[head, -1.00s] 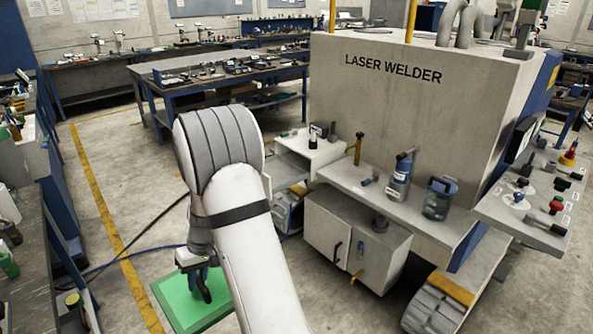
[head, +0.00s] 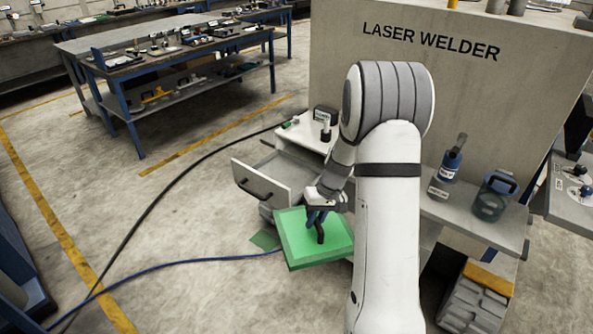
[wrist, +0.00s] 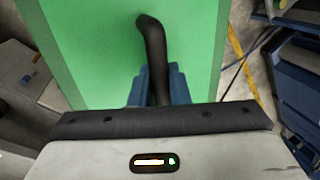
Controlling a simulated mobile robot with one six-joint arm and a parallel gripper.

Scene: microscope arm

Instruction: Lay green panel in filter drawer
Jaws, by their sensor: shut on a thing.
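The green panel (head: 299,243) is a flat square plate with a darker rim and a black handle (wrist: 153,42). My gripper (head: 318,214) is shut on the handle and holds the panel beside the welder's lower cabinet. In the wrist view the blue fingers (wrist: 146,84) close around the handle, and the panel (wrist: 85,45) fills the middle. A pale drawer (head: 262,184) with a dark handle stands open to the left and behind the panel. Its label does not show, and the panel and arm hide part of its right side.
The laser welder (head: 450,90) stands behind. A shelf with a spray bottle (head: 450,160) and a blue jar (head: 494,195) lies right of my arm. A blue cable (head: 190,261) and a black cable cross the floor. Open floor lies to the left.

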